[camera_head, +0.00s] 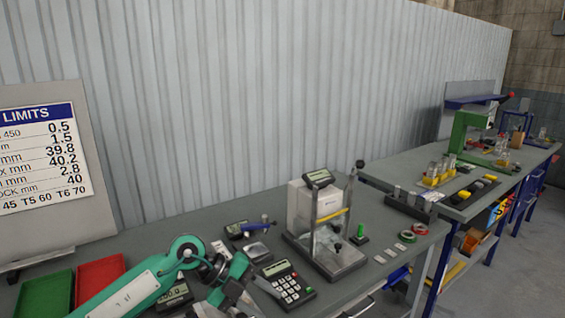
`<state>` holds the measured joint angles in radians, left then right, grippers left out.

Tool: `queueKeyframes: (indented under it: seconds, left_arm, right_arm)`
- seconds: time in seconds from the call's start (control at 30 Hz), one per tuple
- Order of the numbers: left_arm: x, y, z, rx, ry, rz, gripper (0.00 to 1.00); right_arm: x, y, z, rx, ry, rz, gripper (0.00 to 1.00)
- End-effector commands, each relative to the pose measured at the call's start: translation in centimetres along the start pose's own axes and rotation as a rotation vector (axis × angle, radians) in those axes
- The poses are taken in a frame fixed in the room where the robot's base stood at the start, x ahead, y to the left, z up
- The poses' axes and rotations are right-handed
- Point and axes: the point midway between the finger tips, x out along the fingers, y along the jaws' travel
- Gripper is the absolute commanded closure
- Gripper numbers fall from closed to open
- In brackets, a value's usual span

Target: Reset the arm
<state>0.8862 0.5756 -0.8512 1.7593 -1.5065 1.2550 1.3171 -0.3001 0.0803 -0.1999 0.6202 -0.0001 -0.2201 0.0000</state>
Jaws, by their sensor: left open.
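My left arm (150,284), teal with a white label plate, comes in from the bottom left over the near table. Its wrist bends down, and my left gripper (258,296) hangs low over the tabletop beside the calculator-like keypad device (287,284). The gripper is open with nothing seen between its fingers. The fingertips are partly cut off by the bottom edge and hard to make out. My right gripper is not in view.
A test stand (328,232) with a display stands on the near table (385,213). A red tray (100,281) and green tray (45,296) lie at left. Small tools and tape rings (408,236) lie around. A second bench (400,168) with a green press (462,130) stands right.

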Motion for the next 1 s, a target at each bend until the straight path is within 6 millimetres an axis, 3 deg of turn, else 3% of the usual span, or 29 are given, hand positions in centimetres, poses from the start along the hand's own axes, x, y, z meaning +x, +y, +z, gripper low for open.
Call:
queueKeyframes:
  seconds: [0.03, 0.1, 0.3, 0.4, 0.53, 0.67, 0.77, 0.87, 1.0]
  left_arm:
    - [1.3, -1.0, -1.8, 0.014, 0.062, -0.114, 0.57]
    - [2.1, -2.8, -3.9, 0.026, 0.127, -0.283, 0.57]
    - [0.9, -6.8, -7.7, -0.037, 0.217, -0.764, 0.57]
    - [-1.0, -7.8, -7.9, -0.122, 0.206, -0.992, 0.57]
    - [-3.8, -7.3, -6.7, -0.283, 0.135, -1.253, 0.57]
    - [-6.2, -4.8, -4.3, -0.492, 0.009, -1.457, 0.57]
    - [-7.4, -1.4, -2.2, -0.684, -0.119, -1.562, 0.57]
    - [-7.9, 3.1, -0.4, -0.893, -0.266, -1.616, 0.57]
    - [-7.2, 10.7, 1.0, -1.204, -0.487, -1.593, 0.57]
  right_arm:
    - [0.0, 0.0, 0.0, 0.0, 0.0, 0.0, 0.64]
    - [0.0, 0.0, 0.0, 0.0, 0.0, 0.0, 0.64]
    - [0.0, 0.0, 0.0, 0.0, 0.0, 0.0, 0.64]
    - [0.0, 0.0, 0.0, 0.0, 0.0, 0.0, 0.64]
    - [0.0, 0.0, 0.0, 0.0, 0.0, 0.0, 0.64]
    - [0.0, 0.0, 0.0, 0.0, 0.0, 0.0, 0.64]
    - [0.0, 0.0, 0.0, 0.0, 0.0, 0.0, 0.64]
    - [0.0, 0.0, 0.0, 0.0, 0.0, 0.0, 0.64]
    - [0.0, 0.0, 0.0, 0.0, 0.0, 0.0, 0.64]
